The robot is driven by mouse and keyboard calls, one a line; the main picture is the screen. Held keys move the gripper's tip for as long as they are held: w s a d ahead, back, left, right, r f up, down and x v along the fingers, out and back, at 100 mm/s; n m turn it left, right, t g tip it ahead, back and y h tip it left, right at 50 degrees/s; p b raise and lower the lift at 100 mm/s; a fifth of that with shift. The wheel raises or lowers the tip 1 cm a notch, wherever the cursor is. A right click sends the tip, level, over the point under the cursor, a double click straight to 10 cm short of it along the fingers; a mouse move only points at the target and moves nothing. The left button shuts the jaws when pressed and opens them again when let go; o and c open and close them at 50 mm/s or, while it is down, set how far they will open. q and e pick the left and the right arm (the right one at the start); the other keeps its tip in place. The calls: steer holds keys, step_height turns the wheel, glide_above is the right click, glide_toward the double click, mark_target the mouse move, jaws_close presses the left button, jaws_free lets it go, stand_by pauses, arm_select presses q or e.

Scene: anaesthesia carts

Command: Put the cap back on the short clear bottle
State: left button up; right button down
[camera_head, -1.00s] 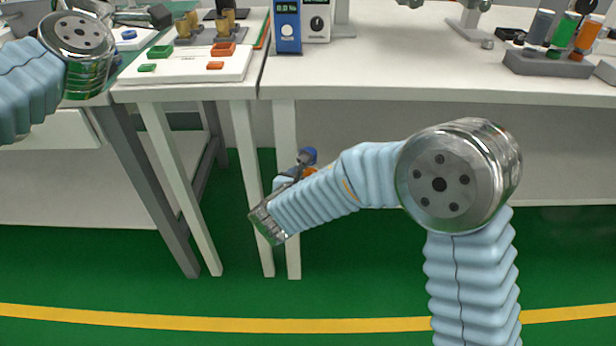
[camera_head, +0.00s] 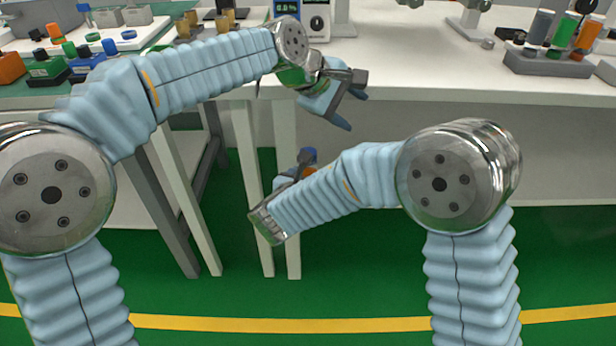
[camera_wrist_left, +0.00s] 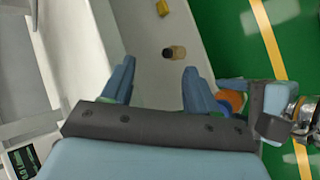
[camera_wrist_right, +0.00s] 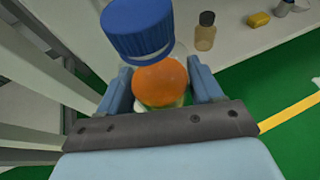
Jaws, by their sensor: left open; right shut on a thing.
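My left gripper (camera_head: 346,108) is open and empty at the table's front edge, above and right of the held bottle. In the left wrist view its blue fingers (camera_wrist_left: 157,88) are apart, with orange (camera_wrist_left: 232,100) beside the right finger.
A small dark-capped amber bottle (camera_wrist_right: 205,32) and a yellow block (camera_wrist_right: 258,19) stand on the white table (camera_head: 420,70). A rack of coloured tubes (camera_head: 548,64) stands at the right. Several coloured pieces lie at the left. The table's middle is largely clear.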

arm_select(q)
step_height(320, 180, down, 6)
steer(key=s+f+n+g+y, duration=0.1)
steer(key=s+n+g+y, duration=0.1)
steer(key=g+y, duration=0.2)
step_height(320, 180, up, 5)
steer(key=n+g+y, duration=0.1)
steer(key=n+y, duration=0.3)
steer(key=n, duration=0.3)
glide_above(308, 171)
steer(key=w, duration=0.2)
steer(key=shift+w+r, duration=0.1)
steer(key=shift+r, duration=0.05)
steer(key=shift+f, duration=4)
